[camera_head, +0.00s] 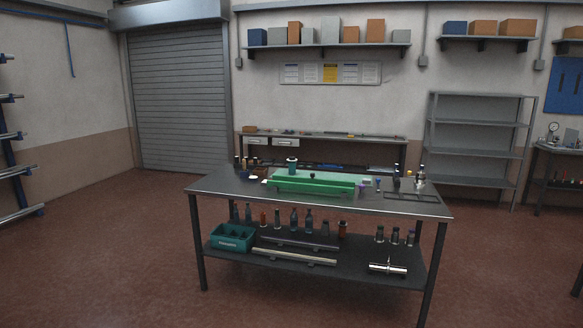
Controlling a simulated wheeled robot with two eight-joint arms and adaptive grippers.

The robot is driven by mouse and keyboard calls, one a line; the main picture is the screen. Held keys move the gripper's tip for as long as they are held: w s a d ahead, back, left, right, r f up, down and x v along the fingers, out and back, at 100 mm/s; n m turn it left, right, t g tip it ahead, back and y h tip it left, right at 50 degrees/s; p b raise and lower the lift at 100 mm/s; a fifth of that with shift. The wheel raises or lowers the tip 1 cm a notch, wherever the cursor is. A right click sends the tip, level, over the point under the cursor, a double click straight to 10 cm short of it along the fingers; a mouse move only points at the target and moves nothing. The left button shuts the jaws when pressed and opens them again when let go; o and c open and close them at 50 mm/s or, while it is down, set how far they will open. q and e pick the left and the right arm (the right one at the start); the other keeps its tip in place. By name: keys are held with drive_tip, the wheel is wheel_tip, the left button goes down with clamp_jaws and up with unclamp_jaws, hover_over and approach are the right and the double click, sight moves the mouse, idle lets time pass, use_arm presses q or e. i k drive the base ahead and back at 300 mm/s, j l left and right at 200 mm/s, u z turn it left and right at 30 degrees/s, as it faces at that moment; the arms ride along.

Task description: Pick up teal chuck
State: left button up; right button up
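A small teal and dark upright piece (292,166), which looks like the teal chuck, stands on the metal workbench (400,204) behind the left end of a long green tray (310,186). It is small in the view, so its detail cannot be made out, and the tray may hide its foot. Neither of my grippers is in view.
Small bottles and tools stand at both ends of the bench top. A teal bin (232,237), several bottles and metal bars lie on its lower shelf. The red floor (130,270) in front is clear. A grey shelf rack (475,138) stands behind right.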

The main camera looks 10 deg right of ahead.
sight(292, 163)
drive_tip(key=i+z, duration=0.1)
drive_tip(key=i, duration=1.1)
